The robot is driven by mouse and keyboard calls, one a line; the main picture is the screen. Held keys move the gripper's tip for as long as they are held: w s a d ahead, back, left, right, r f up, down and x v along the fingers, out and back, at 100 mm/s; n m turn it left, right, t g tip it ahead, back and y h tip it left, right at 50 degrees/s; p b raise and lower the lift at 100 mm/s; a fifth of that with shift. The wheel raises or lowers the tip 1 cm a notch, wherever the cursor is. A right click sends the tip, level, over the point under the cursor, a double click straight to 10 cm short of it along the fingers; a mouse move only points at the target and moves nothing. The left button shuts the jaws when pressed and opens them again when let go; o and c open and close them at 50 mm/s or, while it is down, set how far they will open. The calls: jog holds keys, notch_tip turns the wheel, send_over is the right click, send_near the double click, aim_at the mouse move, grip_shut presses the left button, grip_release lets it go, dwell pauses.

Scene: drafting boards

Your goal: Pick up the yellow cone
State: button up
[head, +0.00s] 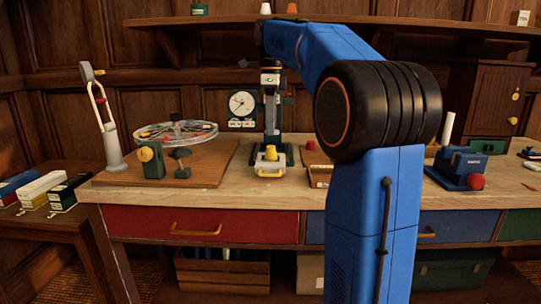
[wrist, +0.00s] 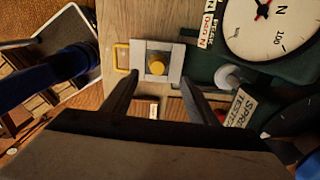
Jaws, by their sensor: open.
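The yellow cone (head: 270,153) stands upright on a small pale block at the front middle of the bench, at the foot of a dark green spring tester (wrist: 246,107). In the wrist view the cone (wrist: 156,68) is seen from above, on the grey middle of the block, between two pale plates. My gripper (wrist: 158,80) is open and empty. Its two dark fingers point toward the cone, with the cone between the lines of their tips. I cannot tell the exact height left between tips and cone.
A round dial (head: 243,104) stands beside the tester. A yellow handle (wrist: 122,57) sticks out of the block. A blue device with a red knob (head: 476,181) stands right.

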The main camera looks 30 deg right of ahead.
aim_at(271, 147)
jog(key=shift+s+a+f, duration=0.1)
jog(key=shift+f, duration=2.05)
jog(key=shift+s+a+f, duration=0.1)
jog(key=shift+f, duration=2.05)
jog(key=c, duration=1.1)
jog(key=shift+r, duration=0.1)
